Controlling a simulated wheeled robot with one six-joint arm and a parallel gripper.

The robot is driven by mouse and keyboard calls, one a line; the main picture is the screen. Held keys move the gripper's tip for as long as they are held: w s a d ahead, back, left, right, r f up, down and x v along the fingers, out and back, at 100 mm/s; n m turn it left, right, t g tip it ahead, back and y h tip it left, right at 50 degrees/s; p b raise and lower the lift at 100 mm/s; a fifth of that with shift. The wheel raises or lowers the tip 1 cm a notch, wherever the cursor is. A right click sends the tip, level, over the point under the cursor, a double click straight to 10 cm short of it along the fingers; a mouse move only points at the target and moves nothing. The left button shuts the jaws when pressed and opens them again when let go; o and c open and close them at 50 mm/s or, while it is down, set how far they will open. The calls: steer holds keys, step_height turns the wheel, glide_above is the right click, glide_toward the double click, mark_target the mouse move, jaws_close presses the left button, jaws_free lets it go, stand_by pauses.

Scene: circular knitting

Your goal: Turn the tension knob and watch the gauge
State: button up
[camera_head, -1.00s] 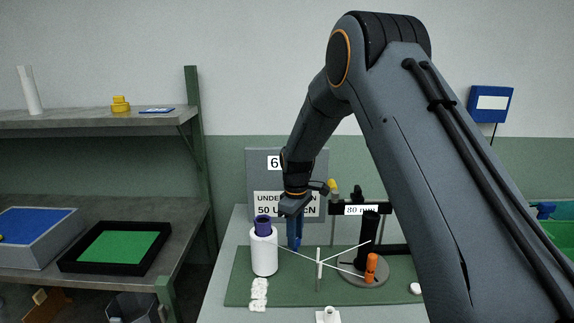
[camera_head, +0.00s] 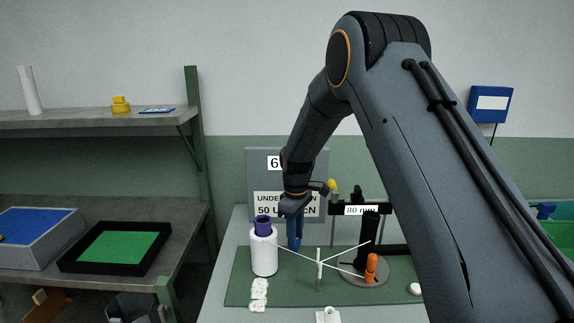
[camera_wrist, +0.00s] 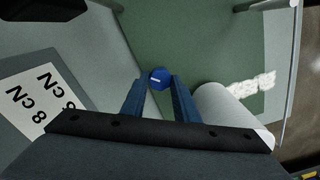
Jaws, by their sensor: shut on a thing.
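My gripper (camera_head: 295,246) points down behind the white spool, its blue fingers together in the head view. In the wrist view the fingers (camera_wrist: 159,88) are shut on a round blue knob with a white mark (camera_wrist: 159,78), the tension knob. The knob is hidden in the head view. The gauge board (camera_head: 252,208) stands behind my gripper. Its upper label (camera_head: 273,163) shows a "6", the rest covered by my arm. In the wrist view the board's panel (camera_wrist: 30,105) shows parts of "8 CN".
A white spool with a purple top (camera_head: 264,252) stands left of my gripper on the green mat (camera_head: 240,285). A white yarn cross-post (camera_head: 319,270) and a black cylinder with an orange piece (camera_head: 371,268) stand right. White yarn lies at the mat's front (camera_head: 259,295).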

steer(key=o, duration=0.6)
steer(key=shift+r, duration=0.1)
steer(key=shift+r+p, duration=1.45)
steer(key=shift+r, duration=1.5)
steer(key=o, duration=0.3)
